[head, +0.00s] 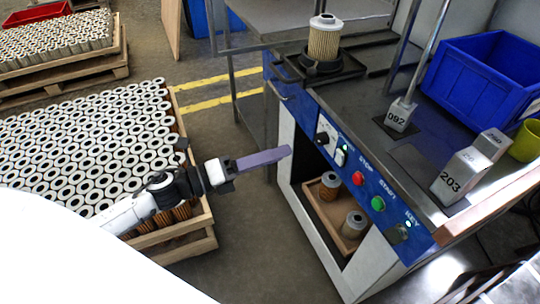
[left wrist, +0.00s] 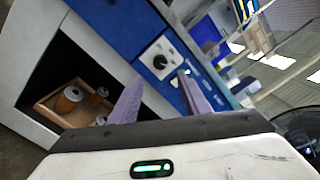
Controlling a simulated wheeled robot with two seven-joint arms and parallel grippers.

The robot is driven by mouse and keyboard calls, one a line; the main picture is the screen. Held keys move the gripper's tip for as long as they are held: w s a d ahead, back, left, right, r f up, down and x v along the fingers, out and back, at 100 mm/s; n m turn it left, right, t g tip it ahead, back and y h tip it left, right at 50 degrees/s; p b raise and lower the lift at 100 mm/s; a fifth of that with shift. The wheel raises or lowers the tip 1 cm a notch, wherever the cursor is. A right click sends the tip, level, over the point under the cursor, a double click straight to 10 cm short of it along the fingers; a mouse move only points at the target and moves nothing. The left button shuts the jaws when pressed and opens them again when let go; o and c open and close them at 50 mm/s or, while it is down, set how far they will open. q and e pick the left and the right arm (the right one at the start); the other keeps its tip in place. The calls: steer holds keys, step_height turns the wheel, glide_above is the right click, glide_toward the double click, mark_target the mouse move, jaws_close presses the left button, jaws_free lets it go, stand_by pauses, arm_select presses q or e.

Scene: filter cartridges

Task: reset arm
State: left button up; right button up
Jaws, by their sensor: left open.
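My left gripper (head: 266,158) extends from my arm in front of the crate of filters, with its purple fingers pointing right toward the blue-and-white machine (head: 345,165). In the left wrist view, the two purple fingers (left wrist: 156,98) stand apart with nothing held between them. The machine's panel and knob (left wrist: 158,62) show beyond them. My right gripper is in neither view.
A wooden crate (head: 172,250) full of filter cartridges stands at left, partly behind my arm. A cartridge (head: 323,40) stands on the machine's top fixture. A tray (head: 338,220) with cartridges sits in the machine's lower opening. A blue bin (head: 478,85) is at right.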

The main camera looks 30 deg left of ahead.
arm_select(q)
steer(key=shift+s+a, duration=0.25)
steer(key=shift+s, duration=0.05)
steer(key=s+d+f+n+g+y+p, duration=0.2)
steer(key=s+n, duration=0.6)
steer(key=n, duration=0.7)
steer(key=s+d+f+n+g+y+p, duration=0.3)
steer(key=s+f+n, duration=0.6)
steer(key=n, duration=0.6)
step_height(320, 180, down, 2)
steer(key=d+y+p, duration=0.2)
steer(key=y+p, duration=0.1)
steer(key=p, duration=0.1)
steer(key=shift+s+f+g+y+p, duration=0.2)
steer(key=shift+s+g+y+p, duration=0.1)
steer(key=shift+y+p, duration=0.1)
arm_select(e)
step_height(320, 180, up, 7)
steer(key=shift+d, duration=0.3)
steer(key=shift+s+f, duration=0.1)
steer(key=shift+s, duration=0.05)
